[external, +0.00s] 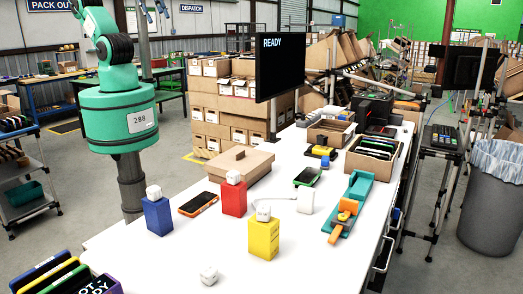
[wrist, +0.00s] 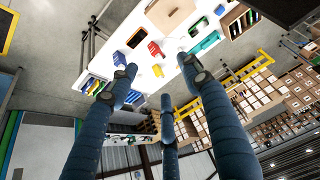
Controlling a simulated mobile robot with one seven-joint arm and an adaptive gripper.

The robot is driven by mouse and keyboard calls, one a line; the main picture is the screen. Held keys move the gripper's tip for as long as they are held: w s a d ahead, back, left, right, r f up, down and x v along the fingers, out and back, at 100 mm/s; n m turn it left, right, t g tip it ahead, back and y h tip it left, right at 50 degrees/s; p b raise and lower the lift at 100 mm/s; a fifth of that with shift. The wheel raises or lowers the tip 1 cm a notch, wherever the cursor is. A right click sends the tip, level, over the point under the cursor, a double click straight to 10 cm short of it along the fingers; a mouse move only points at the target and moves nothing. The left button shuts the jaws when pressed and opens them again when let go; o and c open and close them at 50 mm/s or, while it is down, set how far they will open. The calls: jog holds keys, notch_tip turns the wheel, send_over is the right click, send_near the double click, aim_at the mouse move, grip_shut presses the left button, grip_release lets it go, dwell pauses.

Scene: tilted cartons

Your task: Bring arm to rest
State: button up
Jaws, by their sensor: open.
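My arm (external: 112,46) is folded up above my green body at the upper left of the external view, beside the table's far left end. My gripper (wrist: 160,82) shows in the wrist view with its three dark blue fingers spread apart and nothing between them. The fingers reach up the picture towards the white table (wrist: 190,84), which appears beyond them. I cannot make out the gripper clearly in the external view, where the top of the arm meets the picture's edge.
The white table (external: 140,262) carries blue (external: 158,216), red (external: 234,198) and yellow (external: 264,238) boxes, a brown carton (external: 240,166) and a teal tool (external: 352,200). A black screen (external: 280,52) stands behind. A grey bin (external: 490,212) is at right. The floor around my base looks partly clear.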

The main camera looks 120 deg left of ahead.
notch_tip(320, 180, down, 19)
jog(key=b, duration=1.8)
jog(key=shift+r, duration=0.15)
